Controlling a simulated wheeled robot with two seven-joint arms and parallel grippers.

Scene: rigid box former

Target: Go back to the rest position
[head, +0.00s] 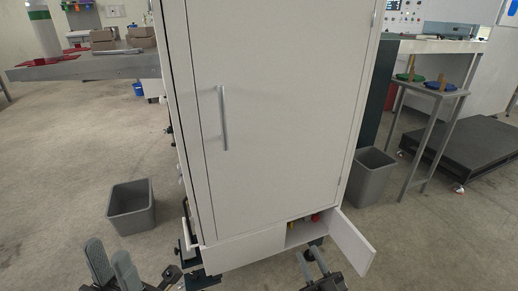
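My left gripper (109,246) is at the bottom left, with its two grey fingers pointing up and a gap between their tips. It looks open and holds nothing that I can see. My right gripper (307,252) is at the bottom centre, just in front of the cabinet's low opening. Its two thin fingers stand apart, and nothing shows between them. The lower parts of both grippers are cut off by the picture's bottom edge.
A tall white cabinet (275,110) fills the centre, its main door shut. A small lower flap (351,242) stands open near my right gripper. Grey bins stand left (131,208) and right (370,177) of it. A worktable (90,66) is at the left.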

